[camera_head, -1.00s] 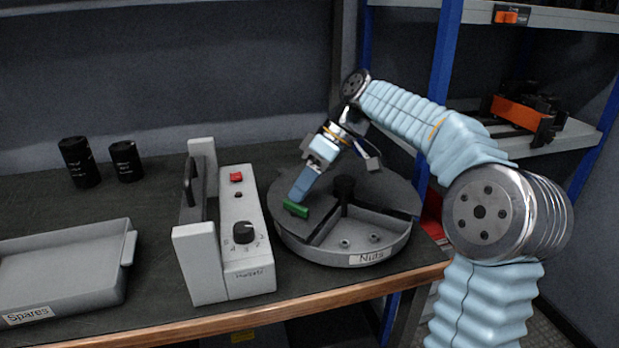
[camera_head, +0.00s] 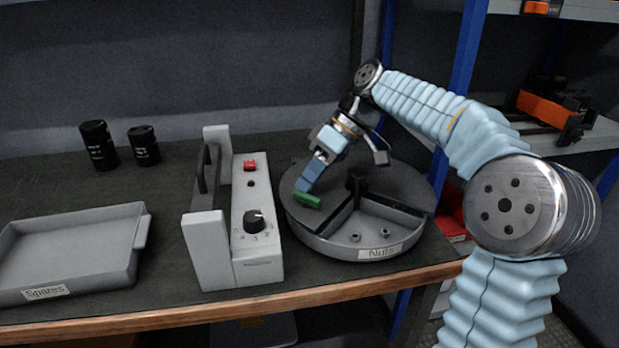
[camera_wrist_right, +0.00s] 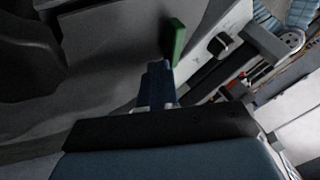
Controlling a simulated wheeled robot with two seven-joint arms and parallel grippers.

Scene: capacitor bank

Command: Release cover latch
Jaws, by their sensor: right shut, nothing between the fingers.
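A small green tab (camera_head: 307,200), which looks like the latch, sits at the edge of the dark flat cover (camera_head: 400,185) on a round grey tray labelled "Nuts" (camera_head: 347,246). My right gripper (camera_head: 305,186) is shut and empty, tilted down with its blue fingertips right at the tab's far side. In the right wrist view, the shut fingertips (camera_wrist_right: 158,70) are close to the green tab (camera_wrist_right: 177,42). I cannot tell whether they touch it. My left gripper is not in view.
A grey control box (camera_head: 258,218) with a red button, black knob and side handle stands just left of the round tray. A "Spares" tray (camera_head: 75,255) and two black capacitors (camera_head: 99,145) are further left. Shelving with blue posts (camera_head: 463,75) rises at the right.

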